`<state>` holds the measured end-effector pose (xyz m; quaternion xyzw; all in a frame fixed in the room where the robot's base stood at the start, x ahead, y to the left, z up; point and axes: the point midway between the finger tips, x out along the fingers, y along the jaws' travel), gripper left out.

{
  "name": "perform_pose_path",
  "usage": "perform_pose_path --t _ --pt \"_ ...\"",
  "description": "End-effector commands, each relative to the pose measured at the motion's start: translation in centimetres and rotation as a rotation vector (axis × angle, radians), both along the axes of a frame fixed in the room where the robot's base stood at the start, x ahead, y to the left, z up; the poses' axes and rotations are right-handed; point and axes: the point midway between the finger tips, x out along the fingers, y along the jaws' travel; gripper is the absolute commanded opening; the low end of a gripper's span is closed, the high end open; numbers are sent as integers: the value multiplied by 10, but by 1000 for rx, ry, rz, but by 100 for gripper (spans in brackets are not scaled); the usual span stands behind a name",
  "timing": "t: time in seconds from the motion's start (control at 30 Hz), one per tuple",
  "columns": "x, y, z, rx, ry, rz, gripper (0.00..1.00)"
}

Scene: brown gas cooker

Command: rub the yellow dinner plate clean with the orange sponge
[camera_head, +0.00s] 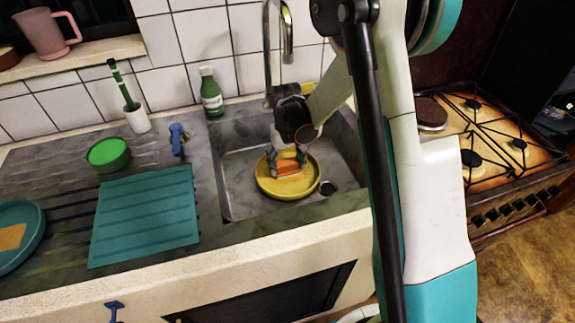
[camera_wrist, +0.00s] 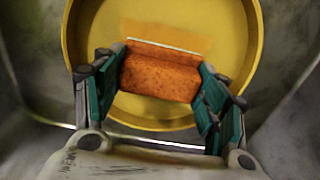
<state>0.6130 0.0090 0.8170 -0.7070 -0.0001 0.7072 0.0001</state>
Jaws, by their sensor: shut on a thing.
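The yellow dinner plate (camera_head: 268,187) lies in the sink basin, and it fills much of the wrist view (camera_wrist: 85,40). The orange sponge (camera_wrist: 160,75) is between the fingers of my gripper (camera_wrist: 160,88), which is shut on it. In the head view the gripper (camera_head: 288,160) reaches down over the plate, with the sponge (camera_head: 289,177) low between its fingers. The sponge is over the plate's middle; I cannot tell for sure whether it touches the surface. A slightly more orange patch (camera_wrist: 150,30) shows on the plate beyond the sponge.
The grey sink (camera_head: 232,180) has walls close around the plate, and a faucet (camera_head: 287,45) rises behind. A green bottle (camera_head: 211,92), green bowl (camera_head: 108,155), teal board (camera_head: 145,215) and teal plate (camera_head: 35,222) stand left. The gas cooker (camera_head: 490,140) is right.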

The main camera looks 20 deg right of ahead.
Motion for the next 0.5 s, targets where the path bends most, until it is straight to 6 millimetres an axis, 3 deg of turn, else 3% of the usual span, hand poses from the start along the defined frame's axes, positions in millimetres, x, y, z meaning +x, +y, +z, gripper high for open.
perform_pose_path --t 0.5 --pt "-3 0 0 0 0 0 47"
